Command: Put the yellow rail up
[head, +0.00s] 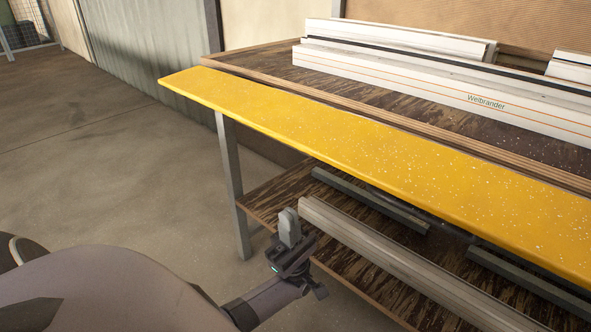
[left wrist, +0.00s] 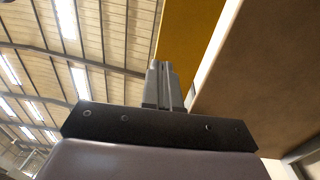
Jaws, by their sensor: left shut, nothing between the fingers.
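The yellow rail (head: 370,150) is a long, speckled board lying roughly flat along the front edge of the bench, running from the far left end out of view at right. Its underside (left wrist: 188,32) shows in the left wrist view, above the fingers. My left gripper (head: 289,226) is shut and empty, low in front of the bench, below the rail's outer edge and apart from it. Its fingertips (left wrist: 162,68) point up in the left wrist view. What holds the rail is hidden. My right gripper is out of view.
The bench top (head: 330,88) carries a long white clamp profile (head: 430,82) marked "Welbrander". Below the rail, a lower shelf (head: 270,200) holds a pale beam (head: 390,255) and dark bars (head: 370,200). A metal leg (head: 231,175) stands at left. The floor at left is clear.

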